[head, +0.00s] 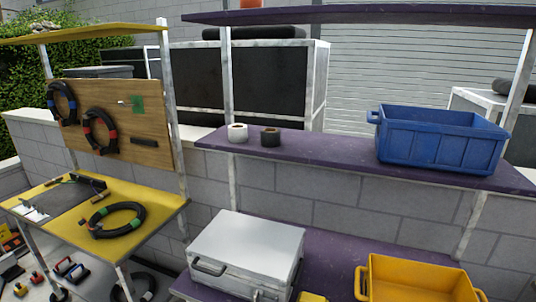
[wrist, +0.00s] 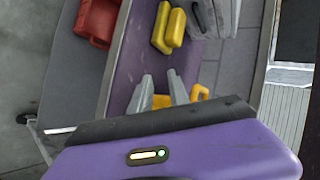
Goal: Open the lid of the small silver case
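The small silver case (head: 245,250) sits on the lower purple shelf in the head view, with its lid down. My gripper is not in the head view.
A yellow bin (head: 415,277) stands right of the case, with a small yellow item (head: 313,297) between them. A blue bin (head: 440,138) and two tape rolls (head: 237,132) are on the shelf above. A yellow table (head: 150,200) with a cable coil stands left.

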